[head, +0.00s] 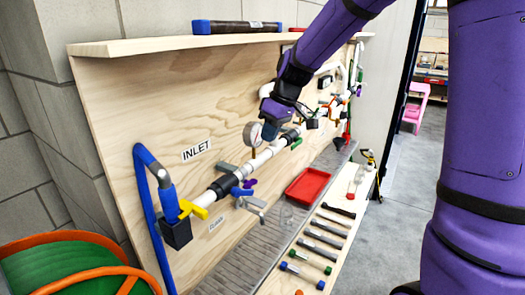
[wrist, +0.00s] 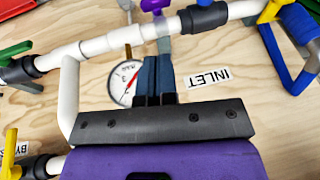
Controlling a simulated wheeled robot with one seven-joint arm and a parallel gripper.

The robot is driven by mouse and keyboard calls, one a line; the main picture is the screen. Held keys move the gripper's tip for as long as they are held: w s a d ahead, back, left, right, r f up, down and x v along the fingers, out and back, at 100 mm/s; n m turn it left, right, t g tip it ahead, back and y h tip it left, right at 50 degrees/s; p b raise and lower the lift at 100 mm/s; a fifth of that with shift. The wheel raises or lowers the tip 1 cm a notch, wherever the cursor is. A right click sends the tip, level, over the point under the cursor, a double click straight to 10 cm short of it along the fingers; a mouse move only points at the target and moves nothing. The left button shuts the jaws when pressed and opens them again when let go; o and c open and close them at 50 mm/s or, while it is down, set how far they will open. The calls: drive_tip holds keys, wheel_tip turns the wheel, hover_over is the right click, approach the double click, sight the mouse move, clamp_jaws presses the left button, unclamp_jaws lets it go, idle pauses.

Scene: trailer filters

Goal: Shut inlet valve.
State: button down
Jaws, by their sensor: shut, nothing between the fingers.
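The inlet valve, with a yellow handle (head: 192,208), sits at the left end of the white pipe, by the blue hose, in the head view. Its yellow handle also shows at the top right of the wrist view (wrist: 268,12), slanted to the pipe and partly cut off. The INLET label (head: 196,150) is on the board above it; it is upside down in the wrist view (wrist: 208,77). My gripper (head: 269,131) is shut and empty in front of the board near the gauge, well right of the yellow handle. Its blue fingers (wrist: 156,72) are together in the wrist view.
A round gauge (head: 253,134) is beside my gripper. A black coupling (head: 222,186) and blue handle (head: 242,191) are on the pipework near the inlet. A red tray (head: 307,186) and several tools lie on the ledge. A green-and-orange hose reel (head: 75,265) stands at lower left.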

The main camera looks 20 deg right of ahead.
drive_tip(key=shift+f, duration=0.55)
approach(250, 189)
drive_tip(key=s+a+x, duration=0.1)
drive_tip(key=x, duration=0.4)
drive_tip(key=shift+w+f, duration=0.35)
drive_tip(key=shift+f, duration=0.25)
drive_tip(key=shift+f, duration=0.1)
drive_tip(key=shift+f, duration=0.35)
drive_tip(key=shift+r, duration=0.25)
